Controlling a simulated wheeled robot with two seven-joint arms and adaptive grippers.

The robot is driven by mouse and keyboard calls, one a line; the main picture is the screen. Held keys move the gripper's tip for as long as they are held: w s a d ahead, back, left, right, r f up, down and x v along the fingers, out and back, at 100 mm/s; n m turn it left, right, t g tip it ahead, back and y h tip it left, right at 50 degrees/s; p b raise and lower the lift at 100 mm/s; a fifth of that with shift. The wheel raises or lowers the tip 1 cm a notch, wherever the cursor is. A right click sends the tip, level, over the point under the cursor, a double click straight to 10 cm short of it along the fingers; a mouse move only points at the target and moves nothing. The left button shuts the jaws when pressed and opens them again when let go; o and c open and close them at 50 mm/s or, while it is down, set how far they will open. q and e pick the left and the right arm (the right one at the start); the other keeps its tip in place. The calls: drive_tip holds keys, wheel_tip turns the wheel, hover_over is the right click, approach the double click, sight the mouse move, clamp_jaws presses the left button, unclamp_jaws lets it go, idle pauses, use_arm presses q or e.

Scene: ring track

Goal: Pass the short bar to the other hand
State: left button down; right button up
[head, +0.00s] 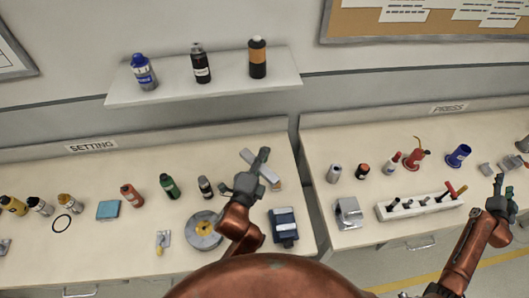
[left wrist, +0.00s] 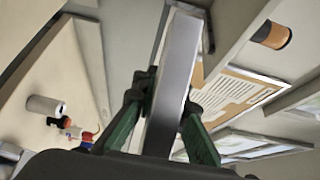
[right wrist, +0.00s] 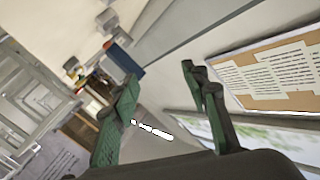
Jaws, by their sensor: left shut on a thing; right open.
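The short bar is a plain grey metal bar (head: 247,156), held slanting above the left table. In the left wrist view the bar (left wrist: 174,75) runs lengthwise between the fingers, its far end pointing away from the palm. My left gripper (head: 262,158) is shut on it; the fingers hide part of its sides. My right gripper (head: 499,186) is far to the right, in front of the right table. In the right wrist view it (right wrist: 158,78) is open, with nothing between its fingers.
The left table (head: 110,248) carries several bottles, a round grey reel (head: 204,241) and a dark blue box (head: 284,222). The right table (head: 350,160) holds a white tool rack (head: 420,211) and red and blue cans. A shelf (head: 215,93) with bottles hangs behind.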

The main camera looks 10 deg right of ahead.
drive_tip(key=s+a+f+m+g+y, duration=0.2)
drive_tip(key=s+f+g+y, duration=0.1)
drive_tip(key=s+f, duration=1.2)
drive_tip(key=s+a+f+n+g+y, duration=0.2)
drive_tip(key=a+f+n, duration=0.1)
drive_tip(key=a+f, duration=0.8)
drive_tip(key=s+a+f+n+g+y, duration=0.15)
drive_tip(key=a+f, duration=0.55)
drive_tip(key=f, duration=0.9)
drive_tip(key=s+a+f+n+g+y, duration=0.1)
drive_tip(key=s+a+f+n, duration=0.3)
drive_tip(key=a, duration=1.1)
drive_tip(key=s+a+f+n+g+y, duration=0.2)
drive_tip(key=s+a+f+n, duration=0.3)
drive_tip(key=a+f, duration=0.5)
drive_tip(key=s+a+f+n+g+y, duration=0.1)
drive_tip(key=s+a+f+n+y, duration=0.2)
drive_tip(key=a, duration=1.7)
drive_tip(key=s+f+n, duration=0.2)
drive_tip(key=s+f, duration=0.2)
drive_tip(key=s, duration=0.1)
drive_tip(key=shift+s+a+f, duration=0.2)
drive_tip(key=shift+a+f, duration=0.1)
